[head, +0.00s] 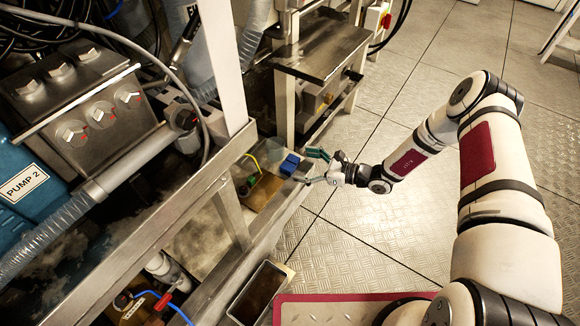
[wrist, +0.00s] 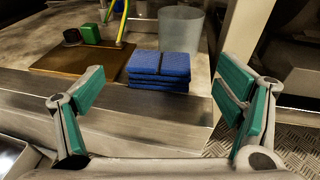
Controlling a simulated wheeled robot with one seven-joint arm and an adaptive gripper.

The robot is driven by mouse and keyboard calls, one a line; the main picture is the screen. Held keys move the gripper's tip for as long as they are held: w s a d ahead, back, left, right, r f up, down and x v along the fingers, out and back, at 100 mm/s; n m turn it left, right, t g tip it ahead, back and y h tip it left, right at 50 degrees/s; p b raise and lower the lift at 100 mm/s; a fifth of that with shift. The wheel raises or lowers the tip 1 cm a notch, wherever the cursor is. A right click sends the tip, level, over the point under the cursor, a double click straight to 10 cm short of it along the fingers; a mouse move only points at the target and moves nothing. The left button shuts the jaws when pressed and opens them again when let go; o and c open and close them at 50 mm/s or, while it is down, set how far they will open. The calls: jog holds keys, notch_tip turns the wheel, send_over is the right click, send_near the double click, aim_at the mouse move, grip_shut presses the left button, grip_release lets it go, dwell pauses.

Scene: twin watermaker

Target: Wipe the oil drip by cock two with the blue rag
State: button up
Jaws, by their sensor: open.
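The blue rag (wrist: 160,68) is a folded, quilted stack. It lies on the metal ledge, straight ahead of my gripper in the wrist view, and it also shows in the head view (head: 290,164). My gripper (wrist: 160,108) is open with its green-padded fingers spread wide to either side of the rag's line. Nothing is between the fingers, and the rag sits beyond the fingertips. In the head view my gripper (head: 318,168) reaches in from the right, close to the rag. I cannot make out the oil drip or tell which cock is number two.
A clear beaker (wrist: 181,34) stands just behind the rag. A brown board (wrist: 80,60) with a green block (wrist: 91,33) and a yellow tube (wrist: 122,24) lies to the left. A metal post (head: 226,65) rises nearby. An open bin (head: 257,292) stands below on the floor side.

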aim_at(294, 163)
jog(key=b+x, duration=0.1)
jog(key=x, duration=0.2)
jog(key=shift+f, duration=0.15)
jog(key=c, duration=1.3)
jog(key=shift+o, duration=0.2)
jog(key=shift+r+p, duration=0.55)
jog(key=shift+r, duration=0.3)
jog(key=shift+r+p, duration=0.6)
jog(key=shift+r, duration=0.4)
jog(key=s+r+p, duration=0.1)
jog(key=s+p, duration=0.4)
jog(key=s, duration=1.1)
jog(key=shift+a+r+p, duration=0.2)
jog(key=shift+a+p, duration=0.05)
jog(key=shift+p, duration=0.05)
